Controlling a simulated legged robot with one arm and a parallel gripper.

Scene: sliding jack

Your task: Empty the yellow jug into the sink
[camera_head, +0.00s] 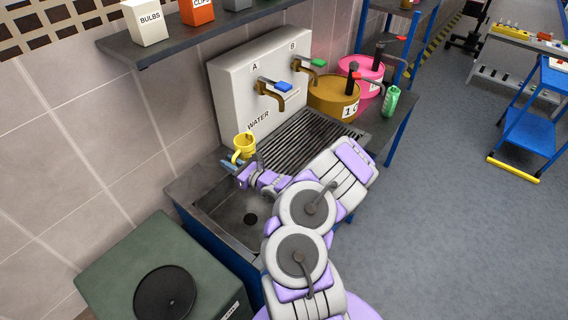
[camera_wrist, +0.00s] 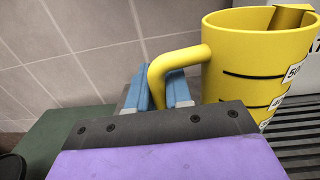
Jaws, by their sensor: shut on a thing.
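The yellow jug (camera_head: 243,146) is upright, near the back edge of the sink (camera_head: 225,214) in the head view. In the wrist view the jug (camera_wrist: 255,70) fills the right side, with black level marks and its handle turned left. My gripper (camera_head: 234,165) is at the jug's handle. In the wrist view its blue fingers (camera_wrist: 157,90) are shut on the handle. The jug's inside is mostly hidden, so I cannot tell how full it is. The sink basin shows a dark drain, and my arm covers part of its right side.
A water panel (camera_head: 240,95) with a blue tap A and a green tap B stands behind the ribbed drainer (camera_head: 300,140). Brown and pink containers (camera_head: 335,95) and a green can (camera_head: 390,101) stand to the right. A dark green box (camera_head: 150,270) stands at the left front.

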